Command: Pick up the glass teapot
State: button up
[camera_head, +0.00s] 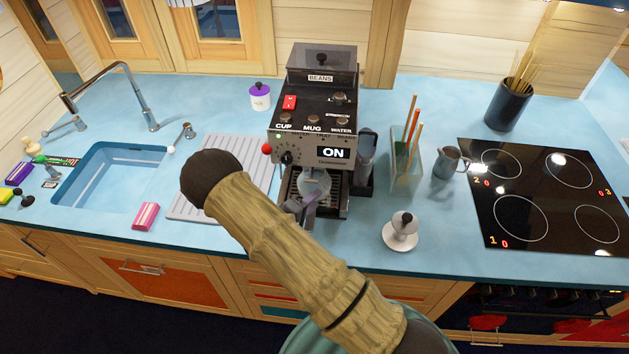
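A clear glass vessel (314,182), which looks like the glass teapot, stands under the spout of the coffee machine (309,128), above its drip grate. My bamboo-textured arm crosses the front of the view, rising from the lower right to a dark rounded joint at left. A small grey-purple part (301,206) shows just past the arm's upper edge, at the lower front of the glass vessel. It may be the end of my gripper, but most of it is hidden behind the arm. Whether it touches the glass cannot be seen, nor its finger opening.
A grey milk jug (447,163) stands beside the black hob (545,195). A glass holder with utensils (407,166) and a metal tamper (401,231) are right of the machine. A ribbed drainboard (202,203) and a sink (112,178) lie left. The counter's front right is mostly clear.

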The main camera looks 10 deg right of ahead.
jog(key=p+x, duration=0.2)
jog(key=x, duration=0.2)
jog(key=shift+d, duration=0.1)
dwell(0.3)
grip_shut()
jog(key=shift+w+r, duration=0.15)
